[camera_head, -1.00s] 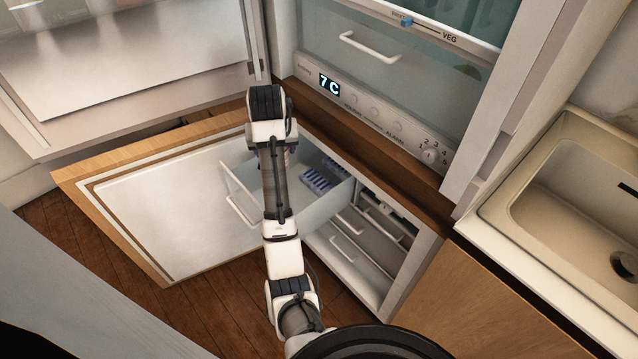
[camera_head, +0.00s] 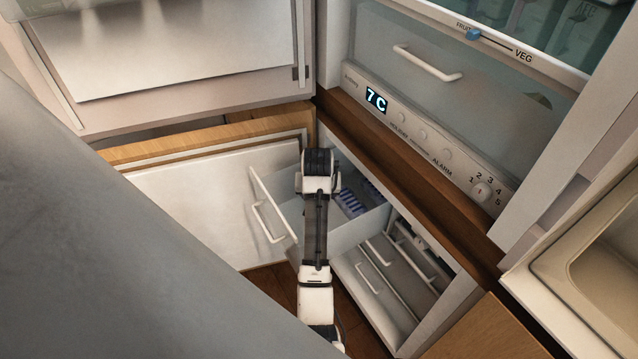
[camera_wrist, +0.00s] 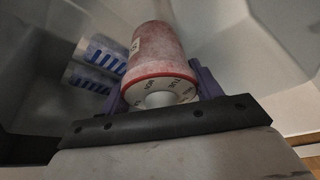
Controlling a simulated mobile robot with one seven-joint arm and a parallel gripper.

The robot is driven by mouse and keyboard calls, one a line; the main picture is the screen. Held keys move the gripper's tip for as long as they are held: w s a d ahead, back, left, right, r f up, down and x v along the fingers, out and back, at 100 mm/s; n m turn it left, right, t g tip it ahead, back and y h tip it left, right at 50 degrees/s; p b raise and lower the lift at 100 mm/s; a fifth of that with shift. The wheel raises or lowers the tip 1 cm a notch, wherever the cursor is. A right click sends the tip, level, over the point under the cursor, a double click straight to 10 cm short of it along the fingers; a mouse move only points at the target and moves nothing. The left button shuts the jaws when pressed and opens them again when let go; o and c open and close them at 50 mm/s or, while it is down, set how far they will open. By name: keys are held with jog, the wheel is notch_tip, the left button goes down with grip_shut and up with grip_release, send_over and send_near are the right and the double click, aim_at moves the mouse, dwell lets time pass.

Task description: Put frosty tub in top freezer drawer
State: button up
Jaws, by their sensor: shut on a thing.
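The frosty tub (camera_wrist: 154,48) is a reddish, frost-covered cylinder with a red rim and a pale lettered end. In the wrist view it lies between the purple fingers of my gripper (camera_wrist: 160,92), which is shut on it. The top freezer drawer (camera_head: 362,232) is pulled out, and its pale walls surround the tub in the wrist view. In the head view my arm stands over the open drawer and hides the tub and my fingers. I cannot tell whether the tub touches the drawer floor.
Blue-striped packs (camera_head: 351,201) lie in the drawer, also beside the tub in the wrist view (camera_wrist: 98,60). Lower freezer drawers (camera_head: 372,285) are shut. The freezer door (camera_head: 205,200) stands open at left. The fridge door (camera_head: 190,50) is open above. A sink (camera_head: 590,270) is at right.

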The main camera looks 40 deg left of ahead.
jog(key=shift+f+p, duration=0.3)
jog(key=shift+f, duration=2.95)
jog(key=o, duration=1.2)
jog(key=shift+f, duration=0.1)
